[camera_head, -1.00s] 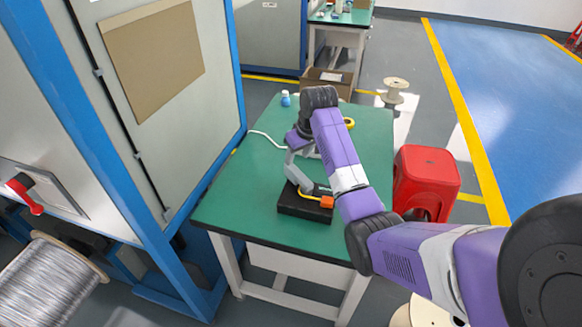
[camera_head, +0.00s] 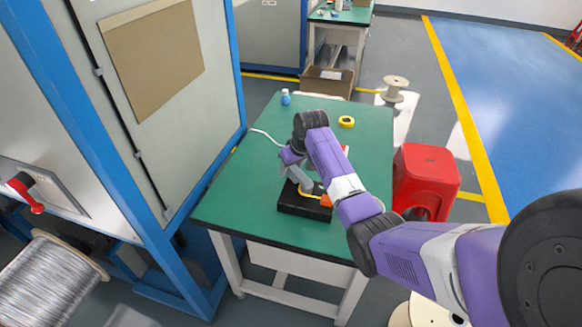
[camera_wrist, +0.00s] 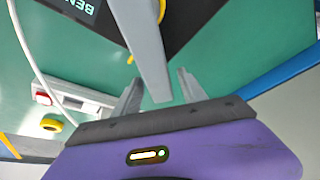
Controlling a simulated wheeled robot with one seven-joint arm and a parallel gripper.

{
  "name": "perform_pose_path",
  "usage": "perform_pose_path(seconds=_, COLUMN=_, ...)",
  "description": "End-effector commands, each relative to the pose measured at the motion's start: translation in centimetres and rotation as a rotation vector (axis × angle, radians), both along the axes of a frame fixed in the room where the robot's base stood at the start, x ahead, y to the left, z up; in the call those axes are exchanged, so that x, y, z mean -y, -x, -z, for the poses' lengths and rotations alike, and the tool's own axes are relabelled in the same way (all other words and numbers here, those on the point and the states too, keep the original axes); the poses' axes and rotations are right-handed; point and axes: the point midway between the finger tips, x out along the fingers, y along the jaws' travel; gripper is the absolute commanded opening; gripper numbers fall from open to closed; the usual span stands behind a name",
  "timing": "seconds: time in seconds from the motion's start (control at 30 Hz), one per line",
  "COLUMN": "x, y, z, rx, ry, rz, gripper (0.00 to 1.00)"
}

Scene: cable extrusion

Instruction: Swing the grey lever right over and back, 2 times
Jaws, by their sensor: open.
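The black base block (camera_head: 304,206) of the lever device sits on the green table, with an orange part (camera_head: 325,200) at its right side and a yellow strip on top. The grey lever (camera_wrist: 145,45) rises from it; in the wrist view its free end lies between my two fingers. My gripper (camera_wrist: 159,80) is open around the lever end, and a gap shows on each side, so I cannot see firm contact. In the head view my purple gripper (camera_head: 291,156) is at the lever's upper end, above and behind the block, and hides part of the lever.
A white cable (camera_head: 266,136) runs to the table's left edge. A blue-and-white bottle (camera_head: 286,98) and a yellow tape roll (camera_head: 346,121) lie at the back of the green table (camera_head: 240,195). A red stool (camera_head: 425,180) stands right of it. A blue-framed cabinet stands left.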

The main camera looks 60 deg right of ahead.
Motion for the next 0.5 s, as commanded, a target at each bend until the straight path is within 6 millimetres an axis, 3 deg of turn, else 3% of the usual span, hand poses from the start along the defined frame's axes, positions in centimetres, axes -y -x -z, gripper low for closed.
perform_pose_path(seconds=0.1, x=-0.01, y=-0.01, z=-0.04, rx=0.000, ry=0.000, rz=0.000, gripper=0.47)
perform_pose_path(seconds=0.33, x=-0.01, y=-0.01, z=-0.04, rx=0.000, ry=0.000, rz=-0.001, gripper=0.02)
perform_pose_path(seconds=0.5, x=0.00, y=-0.01, z=-0.06, rx=0.000, ry=0.000, rz=-0.001, gripper=0.00)
